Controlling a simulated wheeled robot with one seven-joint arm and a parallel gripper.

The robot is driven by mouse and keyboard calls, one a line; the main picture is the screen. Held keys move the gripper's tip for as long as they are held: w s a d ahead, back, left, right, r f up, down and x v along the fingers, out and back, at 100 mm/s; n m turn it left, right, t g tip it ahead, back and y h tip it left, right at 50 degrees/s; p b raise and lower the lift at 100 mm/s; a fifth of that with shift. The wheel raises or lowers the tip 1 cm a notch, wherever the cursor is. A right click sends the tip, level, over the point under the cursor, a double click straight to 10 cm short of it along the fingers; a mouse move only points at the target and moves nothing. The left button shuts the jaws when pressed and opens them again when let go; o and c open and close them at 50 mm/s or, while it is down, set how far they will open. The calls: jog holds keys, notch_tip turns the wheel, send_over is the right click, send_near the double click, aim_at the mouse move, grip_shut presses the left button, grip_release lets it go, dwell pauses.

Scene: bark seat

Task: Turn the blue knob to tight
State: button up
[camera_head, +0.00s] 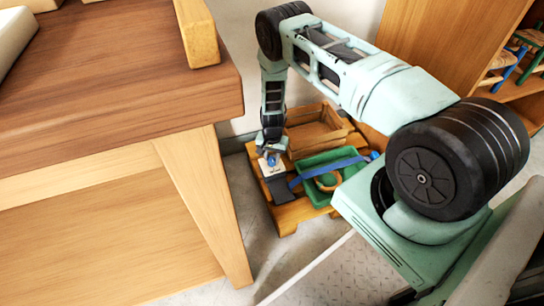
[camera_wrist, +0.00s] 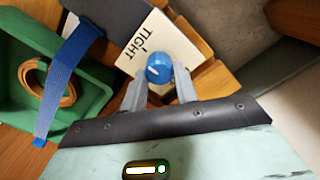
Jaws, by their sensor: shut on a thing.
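The blue knob (camera_wrist: 159,68) sits on a cream panel (camera_wrist: 152,42) with the word TIGHT and a small tick mark. A white pointer line on the knob points to the left in the wrist view, not at the tick. My gripper (camera_wrist: 160,88) is shut on the knob, one finger on each side. In the head view the knob (camera_head: 272,159) shows small beneath my gripper (camera_head: 271,150), and the panel (camera_head: 272,168) lies on a low wooden stand.
A green tray (camera_head: 325,172) with a tan ring (camera_head: 328,181) and a blue strap (camera_head: 325,171) lies beside the panel. A wooden crate (camera_head: 318,128) stands behind. A large wooden table (camera_head: 110,90) rises at the left.

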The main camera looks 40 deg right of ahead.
aim_at(272, 158)
dwell(0.4)
jog(key=o, duration=1)
jog(key=shift+c, duration=0.2)
notch_tip(272, 158, up, 18)
jog(key=p, duration=0.5)
jog(key=shift+f+p, duration=0.25)
jog(key=shift+p, duration=0.05)
